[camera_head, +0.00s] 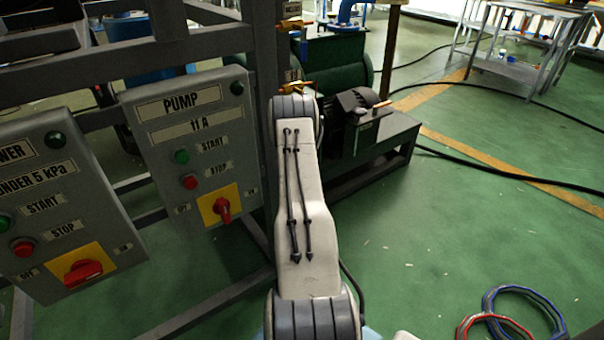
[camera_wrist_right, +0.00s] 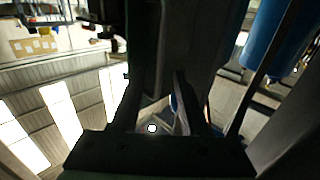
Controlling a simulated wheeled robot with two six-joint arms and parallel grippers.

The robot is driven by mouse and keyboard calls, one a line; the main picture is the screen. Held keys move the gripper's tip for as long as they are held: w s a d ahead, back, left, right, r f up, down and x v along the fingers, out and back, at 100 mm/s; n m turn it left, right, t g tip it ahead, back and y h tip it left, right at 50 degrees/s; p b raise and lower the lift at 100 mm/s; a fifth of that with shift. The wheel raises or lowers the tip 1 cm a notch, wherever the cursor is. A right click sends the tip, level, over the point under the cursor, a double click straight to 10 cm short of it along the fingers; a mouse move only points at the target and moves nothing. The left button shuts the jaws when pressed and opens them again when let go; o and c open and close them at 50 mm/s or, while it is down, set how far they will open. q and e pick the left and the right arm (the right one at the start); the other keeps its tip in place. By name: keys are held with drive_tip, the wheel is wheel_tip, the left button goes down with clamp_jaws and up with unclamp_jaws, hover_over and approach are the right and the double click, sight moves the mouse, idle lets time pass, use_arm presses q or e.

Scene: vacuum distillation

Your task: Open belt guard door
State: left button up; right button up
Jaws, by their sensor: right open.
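A dark green machine with a rounded housing (camera_head: 345,70) stands behind the pump panel in the head view. I cannot tell which part of it is the belt guard door. My white right arm reaches away toward this machine and covers part of it. My right gripper is hidden behind the arm in the head view. In the right wrist view the right gripper (camera_wrist_right: 158,80) shows as two dark fingers standing apart, with a large dark surface close beyond them. I cannot tell whether they touch it. My left gripper is in neither view.
The pump panel (camera_head: 188,145) and another grey panel (camera_head: 60,200) hang on a grey frame (camera_head: 265,60) at left. A black motor unit (camera_head: 365,125) sits on a low base right of my arm. Red and blue hoses (camera_head: 510,315) lie on open green floor (camera_head: 450,230).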

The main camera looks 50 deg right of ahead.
drive_tip(key=p+v, duration=0.1)
drive_tip(key=v, duration=0.4)
drive_tip(key=shift+s+a, duration=0.2)
drive_tip(key=shift+a, duration=0.1)
drive_tip(key=shift+d, duration=0.1)
drive_tip(key=c, duration=0.5)
drive_tip(key=shift+d+m, duration=0.2)
drive_tip(key=shift+m, duration=0.1)
clamp_jaws()
drive_tip(key=s+d+m+t+y, duration=0.4)
drive_tip(key=s+m+t+y, duration=0.15)
drive_tip(key=m, duration=0.65)
drive_tip(key=b+x, duration=0.2)
drive_tip(key=x, duration=0.7)
drive_tip(key=shift+f, duration=0.35)
